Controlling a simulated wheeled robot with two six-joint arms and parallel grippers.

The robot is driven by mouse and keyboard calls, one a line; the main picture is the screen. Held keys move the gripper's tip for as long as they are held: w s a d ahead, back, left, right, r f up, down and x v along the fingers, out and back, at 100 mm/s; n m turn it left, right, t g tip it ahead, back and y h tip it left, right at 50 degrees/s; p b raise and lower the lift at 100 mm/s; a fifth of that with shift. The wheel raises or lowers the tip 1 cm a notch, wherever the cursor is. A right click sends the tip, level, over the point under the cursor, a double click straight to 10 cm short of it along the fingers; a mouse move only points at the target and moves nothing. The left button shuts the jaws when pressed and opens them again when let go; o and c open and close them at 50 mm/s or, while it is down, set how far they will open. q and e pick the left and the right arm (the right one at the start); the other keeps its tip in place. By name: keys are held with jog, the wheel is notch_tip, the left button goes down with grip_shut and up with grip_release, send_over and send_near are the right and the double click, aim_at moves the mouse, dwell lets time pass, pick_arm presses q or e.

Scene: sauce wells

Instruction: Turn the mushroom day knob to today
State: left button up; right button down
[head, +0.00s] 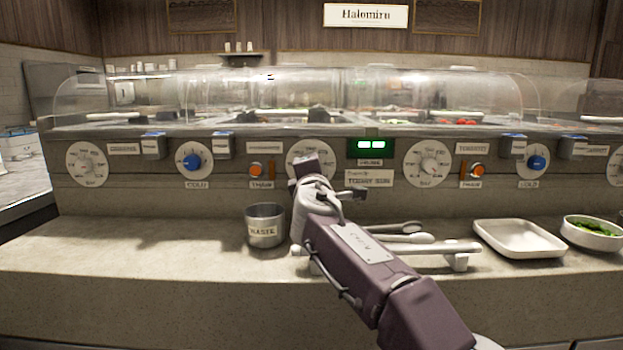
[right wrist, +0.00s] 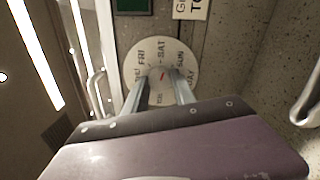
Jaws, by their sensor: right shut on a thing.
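A white round day dial (head: 297,148) is on the counter's front panel, left of the green display, partly hidden behind my right arm. In the right wrist view the dial (right wrist: 135,62) shows FRI, SAT and SUN around its rim. My right gripper (right wrist: 162,88) is shut on the grey knob (right wrist: 156,74) at the dial's centre, one finger on each side. A small red mark shows on the knob; its exact day cannot be told. A sign (head: 370,180) beside the dial appears to read TODAY SUN. My left gripper is not in view.
Similar dials (head: 429,163), blue knobs (head: 192,162) and orange buttons (head: 477,170) line the panel. A metal cup (head: 265,232), a white rail (head: 435,248), a white tray (head: 518,250) and a bowl of greens (head: 594,243) stand on the ledge. The ledge's left part is clear.

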jog(key=m+b, duration=0.2)
jog(key=m, duration=0.3)
jog(key=shift+f, duration=0.1)
jog(key=shift+m, duration=0.3)
dwell(0.4)
jog(key=c, duration=1)
grip_release()
jog(key=shift+c, duration=0.2)
jog(key=s+b, duration=0.3)
jog(key=s, duration=0.6)
jog(key=shift+f, duration=0.2)
